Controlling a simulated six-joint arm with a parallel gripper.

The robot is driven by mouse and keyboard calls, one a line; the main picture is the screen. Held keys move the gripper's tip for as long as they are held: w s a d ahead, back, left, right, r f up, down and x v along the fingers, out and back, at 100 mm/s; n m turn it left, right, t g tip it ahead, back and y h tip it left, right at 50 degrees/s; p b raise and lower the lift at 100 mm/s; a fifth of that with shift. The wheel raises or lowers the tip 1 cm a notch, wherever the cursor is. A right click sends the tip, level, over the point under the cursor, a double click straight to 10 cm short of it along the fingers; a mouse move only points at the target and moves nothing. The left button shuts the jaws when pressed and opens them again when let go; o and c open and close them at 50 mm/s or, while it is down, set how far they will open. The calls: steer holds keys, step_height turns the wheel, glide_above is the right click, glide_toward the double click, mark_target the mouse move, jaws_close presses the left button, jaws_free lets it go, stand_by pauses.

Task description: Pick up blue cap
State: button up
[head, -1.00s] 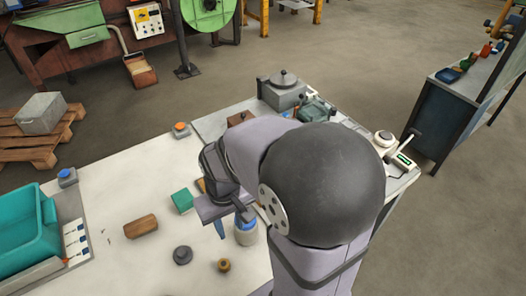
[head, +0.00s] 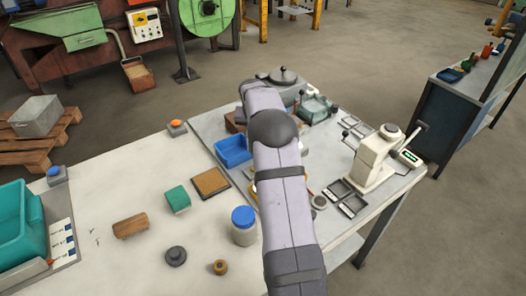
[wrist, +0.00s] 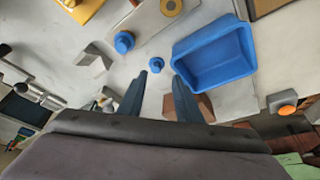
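Two small blue round pieces, a larger one (wrist: 124,42) and a smaller one (wrist: 156,64), sit on the pale work surface in the wrist view. I cannot tell which is the blue cap. A jar in the head view also has a blue lid (head: 243,217). My gripper (wrist: 160,75) is open in the wrist view, its two dark fingers apart with nothing held between them. My arm hides the gripper and both small blue pieces in the head view.
A blue bin (wrist: 215,55) stands right of the fingers in the wrist view; it also shows in the head view (head: 233,150). A grey angled bracket (wrist: 94,55) lies to the left. A white press (head: 375,160) stands right of my arm. The front-left table has free room.

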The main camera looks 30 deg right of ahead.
steer(key=shift+w+d+f+p, duration=0.25)
steer(key=shift+d+f, duration=0.2)
steer(key=shift+f, duration=0.15)
steer(key=shift+w+d+f+p, duration=0.25)
steer(key=shift+d+f, duration=0.15)
steer(key=shift+f, duration=0.2)
steer(key=shift+f, duration=0.1)
steer(key=shift+p+x, duration=1.5)
steer(key=shift+x, duration=1)
steer(key=shift+s, duration=0.25)
steer(key=c, duration=0.7)
